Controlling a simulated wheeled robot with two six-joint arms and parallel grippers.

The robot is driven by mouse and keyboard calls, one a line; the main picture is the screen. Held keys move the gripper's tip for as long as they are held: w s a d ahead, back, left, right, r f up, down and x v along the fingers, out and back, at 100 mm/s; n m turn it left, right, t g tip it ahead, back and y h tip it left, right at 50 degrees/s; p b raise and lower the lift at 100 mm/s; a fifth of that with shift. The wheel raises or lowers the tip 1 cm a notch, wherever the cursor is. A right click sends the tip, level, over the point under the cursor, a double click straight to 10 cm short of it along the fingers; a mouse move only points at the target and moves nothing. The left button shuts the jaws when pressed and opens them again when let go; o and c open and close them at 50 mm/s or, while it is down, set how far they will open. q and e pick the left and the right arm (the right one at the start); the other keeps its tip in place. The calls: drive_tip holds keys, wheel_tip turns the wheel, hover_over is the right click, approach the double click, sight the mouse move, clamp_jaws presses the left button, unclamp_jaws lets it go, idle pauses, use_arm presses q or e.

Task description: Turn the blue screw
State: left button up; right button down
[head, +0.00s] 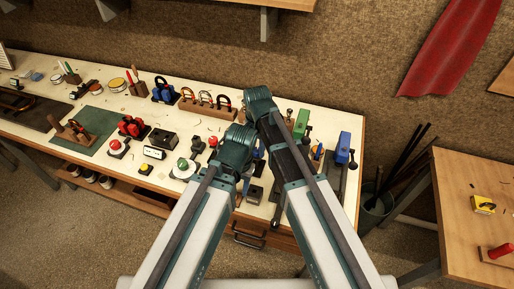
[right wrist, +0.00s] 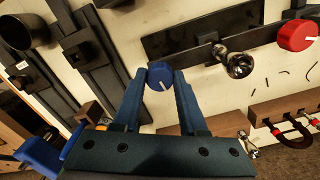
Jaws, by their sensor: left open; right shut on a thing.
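The blue screw (right wrist: 161,77) has a round blue head with a white line across it, in the middle of the right wrist view. My right gripper (right wrist: 160,84) is shut on it, one blue finger on each side of the head. What the screw is seated in is hidden behind the head and fingers. In the head view my arms cover the screw and my right fingertips. My left gripper (head: 243,183) is the lower one, over the bench front, open, with its fingers largely hidden by its wrist.
In the right wrist view a red knob (right wrist: 296,36) and a dark plate (right wrist: 190,40) with a metal ball (right wrist: 240,64) lie near the screw. The workbench (head: 190,83) carries several tools. A blue-topped device (head: 342,148) stands at its right end, close to my arms.

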sight(257, 150)
drive_tip(key=m, duration=0.4)
drive_tip(key=shift+m, duration=2.8)
drive_tip(key=shift+c, duration=2.2)
unclamp_jaws()
drive_tip(key=shift+r, duration=0.1)
wheel_tip(257, 150, up, 14)
drive_tip(key=p, duration=1.4)
